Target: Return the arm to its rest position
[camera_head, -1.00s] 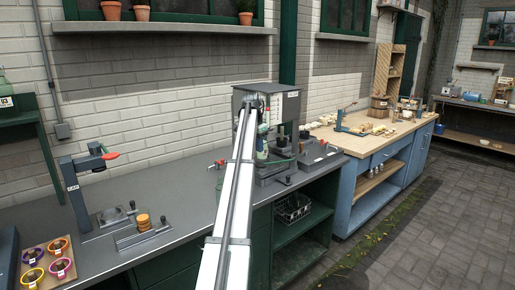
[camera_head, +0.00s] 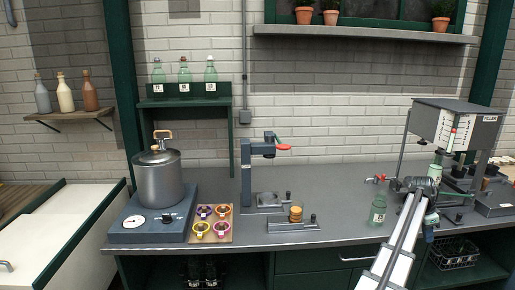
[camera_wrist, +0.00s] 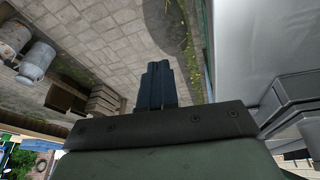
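My arm (camera_head: 399,238) rises from the bottom edge of the head view, right of centre, and bends at a dark joint in front of the bench. My gripper (camera_wrist: 158,68) shows in the wrist view with its dark fingers close together and nothing visible between them. Beyond the fingers is paved floor. In the head view the hand is small and partly mixed with the arm, so its fingers cannot be made out.
A lever press (camera_head: 247,175), cups on a board (camera_head: 226,238) and a metal churn (camera_head: 158,180) are further left. Wrist view: metal cans (camera_wrist: 37,62), a wooden crate (camera_wrist: 103,103).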

